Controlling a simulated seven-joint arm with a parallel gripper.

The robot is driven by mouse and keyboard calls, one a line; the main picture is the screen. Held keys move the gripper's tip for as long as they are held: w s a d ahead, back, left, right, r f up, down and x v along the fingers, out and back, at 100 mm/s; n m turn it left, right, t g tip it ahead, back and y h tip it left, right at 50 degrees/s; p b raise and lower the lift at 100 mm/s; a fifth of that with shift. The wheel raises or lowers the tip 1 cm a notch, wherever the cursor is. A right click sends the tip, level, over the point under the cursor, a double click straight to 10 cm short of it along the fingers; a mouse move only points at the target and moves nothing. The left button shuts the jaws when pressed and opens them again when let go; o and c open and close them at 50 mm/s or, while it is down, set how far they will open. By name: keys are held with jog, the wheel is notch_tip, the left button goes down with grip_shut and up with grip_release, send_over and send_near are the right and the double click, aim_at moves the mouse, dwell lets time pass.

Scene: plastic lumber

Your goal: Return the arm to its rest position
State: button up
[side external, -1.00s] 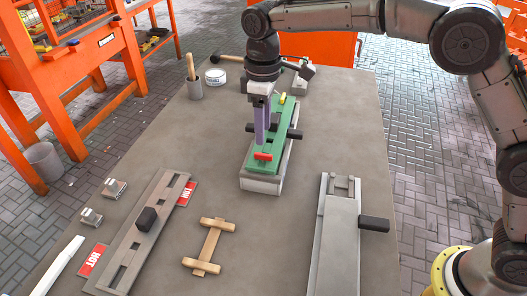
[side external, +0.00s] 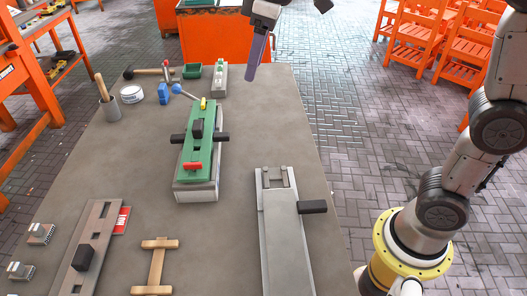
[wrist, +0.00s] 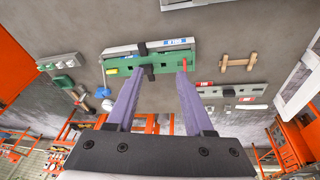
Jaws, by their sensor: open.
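My gripper (side external: 259,52) is at the top of the side view, raised above the far right edge of the table, with its purple fingers pointing down. In the wrist view my gripper (wrist: 158,92) shows two purple fingers spread apart with nothing between them. The green fixture (side external: 202,135) stands on a grey base on the table, below and to the left of my gripper. It carries a red handle (side external: 193,166), a yellow piece and a dark block. It also shows in the wrist view (wrist: 165,68), beyond the fingertips.
The grey table (side external: 235,170) also holds a long grey fixture (side external: 285,235) at right, a wooden piece (side external: 155,268) and a grey slotted bar (side external: 95,240) at front left. An orange cabinet (side external: 225,35) is behind.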

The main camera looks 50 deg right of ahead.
jog(key=s+d+r+m+t, duration=0.1)
jog(key=s+d, duration=0.3)
jog(key=s, duration=0.3)
jog(key=s+d+f+m, duration=0.2)
jog(key=s+f, duration=0.3)
jog(key=s, duration=0.2)
jog(key=s+d+f+m+t, duration=0.1)
jog(key=s+d+f+m, duration=0.1)
jog(key=s+f, duration=0.4)
jog(key=shift+s+m+h, duration=0.3)
jog(key=shift+s+m, duration=0.2)
jog(key=shift+s, duration=0.5)
jog(key=shift+d, duration=0.1)
